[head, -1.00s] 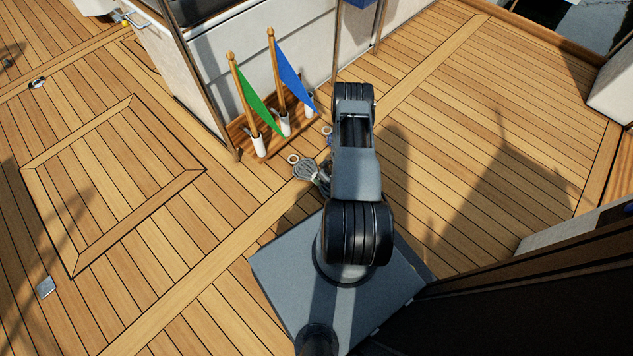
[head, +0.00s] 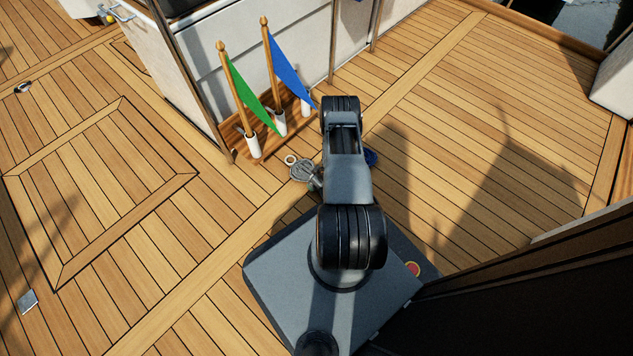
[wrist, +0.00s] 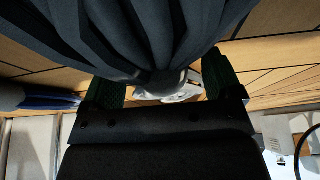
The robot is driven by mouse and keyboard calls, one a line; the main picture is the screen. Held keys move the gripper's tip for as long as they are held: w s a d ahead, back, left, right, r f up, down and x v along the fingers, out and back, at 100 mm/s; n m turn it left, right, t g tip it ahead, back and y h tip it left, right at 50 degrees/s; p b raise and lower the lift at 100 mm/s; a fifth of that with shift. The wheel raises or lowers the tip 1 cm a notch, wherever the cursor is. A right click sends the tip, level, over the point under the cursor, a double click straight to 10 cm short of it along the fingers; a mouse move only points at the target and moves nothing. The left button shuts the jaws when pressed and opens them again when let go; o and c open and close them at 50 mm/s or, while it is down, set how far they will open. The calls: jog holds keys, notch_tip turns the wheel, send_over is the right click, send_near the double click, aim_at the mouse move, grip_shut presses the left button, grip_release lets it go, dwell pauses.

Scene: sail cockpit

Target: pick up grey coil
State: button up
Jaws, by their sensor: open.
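The grey coil (head: 301,170) lies on the teak deck just left of my arm in the head view. Its right side is partly hidden by my arm. My gripper (wrist: 163,86) shows in the wrist view with its two dark, greenish fingers apart. A pale grey, rounded thing (wrist: 178,92), probably part of the coil, shows between the fingers. In the head view my arm covers most of the gripper, close to the coil's right side. I cannot tell whether the fingers touch the coil.
A dark blue bunched cloth (wrist: 140,35) fills the top of the wrist view. A small blue thing (head: 371,158) shows right of my arm. A wooden rack (head: 238,148) with a green flag (head: 247,93) and a blue flag (head: 287,72) stands behind the coil.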

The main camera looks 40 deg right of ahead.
jog(key=c, duration=1.2)
jog(key=shift+r, duration=0.1)
jog(key=shift+c, duration=0.2)
